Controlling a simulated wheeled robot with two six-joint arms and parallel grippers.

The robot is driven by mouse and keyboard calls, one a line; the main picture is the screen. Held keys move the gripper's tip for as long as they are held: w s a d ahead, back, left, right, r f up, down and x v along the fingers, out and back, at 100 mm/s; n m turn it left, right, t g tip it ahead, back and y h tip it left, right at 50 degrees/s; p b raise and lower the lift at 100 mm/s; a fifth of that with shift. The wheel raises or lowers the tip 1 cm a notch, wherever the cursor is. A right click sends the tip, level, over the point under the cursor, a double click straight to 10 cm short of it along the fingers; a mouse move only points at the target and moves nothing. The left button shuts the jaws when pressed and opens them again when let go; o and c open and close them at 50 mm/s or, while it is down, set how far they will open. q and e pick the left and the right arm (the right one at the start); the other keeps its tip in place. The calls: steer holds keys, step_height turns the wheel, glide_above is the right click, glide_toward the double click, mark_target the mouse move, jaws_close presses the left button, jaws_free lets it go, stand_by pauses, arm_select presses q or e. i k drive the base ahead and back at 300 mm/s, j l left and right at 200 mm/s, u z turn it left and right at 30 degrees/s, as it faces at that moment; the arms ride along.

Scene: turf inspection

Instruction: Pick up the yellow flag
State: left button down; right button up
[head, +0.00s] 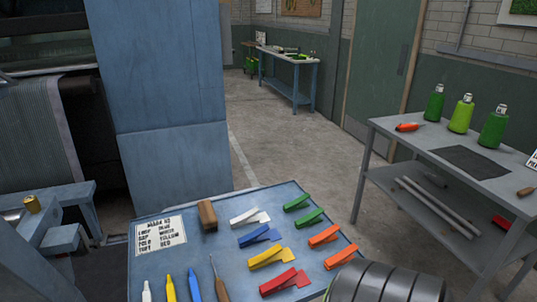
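The yellow flag (268,257) lies on the blue-topped table (205,265) in the head view, low and right of centre. It looks like a clip with a flat tab at its right end. A blue flag (259,236) lies just behind it and a red flag (284,281) just in front.
A white flag (249,217), green flags (297,202) and orange flags (324,235) lie around it. A printed card (160,234), a wooden block (207,215), markers and an awl (219,283) are left.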

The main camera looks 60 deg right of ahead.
mark_target(275, 254)
steer(key=z, duration=1.75)
